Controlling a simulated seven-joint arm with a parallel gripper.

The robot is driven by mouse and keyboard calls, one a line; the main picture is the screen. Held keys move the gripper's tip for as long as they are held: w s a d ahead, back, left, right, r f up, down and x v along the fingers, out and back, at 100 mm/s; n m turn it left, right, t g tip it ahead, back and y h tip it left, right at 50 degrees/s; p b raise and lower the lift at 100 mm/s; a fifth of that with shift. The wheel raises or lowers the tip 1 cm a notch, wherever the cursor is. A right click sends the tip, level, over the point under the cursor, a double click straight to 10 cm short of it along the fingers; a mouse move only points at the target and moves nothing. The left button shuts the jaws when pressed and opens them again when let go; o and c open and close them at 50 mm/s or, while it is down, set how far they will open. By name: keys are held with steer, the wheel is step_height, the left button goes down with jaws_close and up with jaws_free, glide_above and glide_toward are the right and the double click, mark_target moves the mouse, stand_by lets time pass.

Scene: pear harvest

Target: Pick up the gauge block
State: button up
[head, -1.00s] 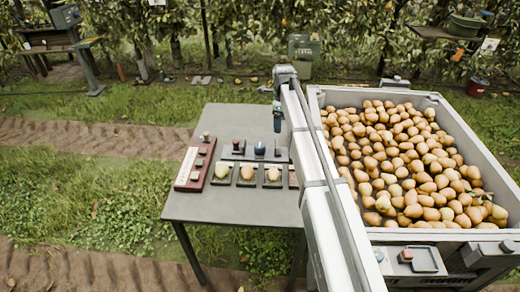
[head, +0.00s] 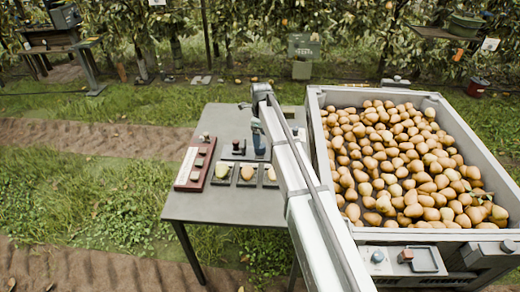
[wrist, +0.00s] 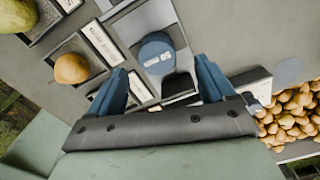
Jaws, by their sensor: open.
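My gripper (wrist: 161,72) is open, with its two blue fingers spread at either side of a blue round-topped piece (wrist: 156,52) with pale markings. The piece stands on a grey tray (wrist: 138,20) and is not held. I cannot tell whether it is the gauge block. In the head view my gripper (head: 257,138) is over the back part of the grey table (head: 225,209), hiding most of what is under it. A red case (head: 183,184) with several small blocks lies at the table's left, and any of these may be the gauge block.
Pears sit on dark trays (head: 247,183) along the table's middle. A dark knobbed piece (head: 238,147) stands behind them. A large crate (head: 322,100) full of pears stands close on the right. The table's front is clear.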

steer(key=shift+s+a+f, duration=0.1)
steer(key=shift+s+f, duration=0.05)
steer(key=shift+f, duration=2.6)
steer(key=c, duration=1.2)
